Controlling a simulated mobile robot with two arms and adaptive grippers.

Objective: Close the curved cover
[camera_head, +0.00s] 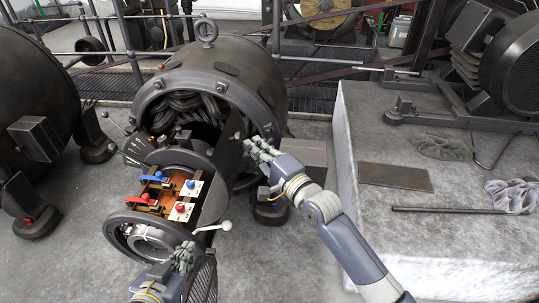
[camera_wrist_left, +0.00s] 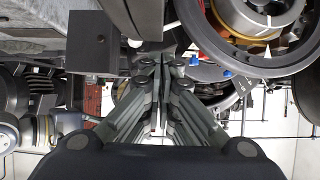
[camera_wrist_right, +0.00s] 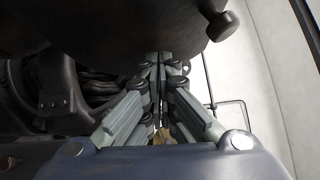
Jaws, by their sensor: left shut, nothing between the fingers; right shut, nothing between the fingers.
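The dark dynamo (camera_head: 215,80) stands in the middle of the head view, its front open on coiled cables. A dark curved plate, seemingly the curved cover (camera_head: 230,145), stands out from the opening's right side, beside the terminal board (camera_head: 173,190). My right gripper (camera_head: 252,147) is shut and empty, just right of this plate. In the right wrist view a dark plate (camera_wrist_right: 120,25) fills the top, close to the fingertips; contact cannot be told. My left gripper (camera_head: 187,250) is shut and empty, low in front of the dynamo, near its round end ring (camera_wrist_left: 265,65).
A white-tipped lever (camera_head: 213,229) sticks out by the end ring, close above my left gripper. Another dark machine (camera_head: 35,90) stands at left.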

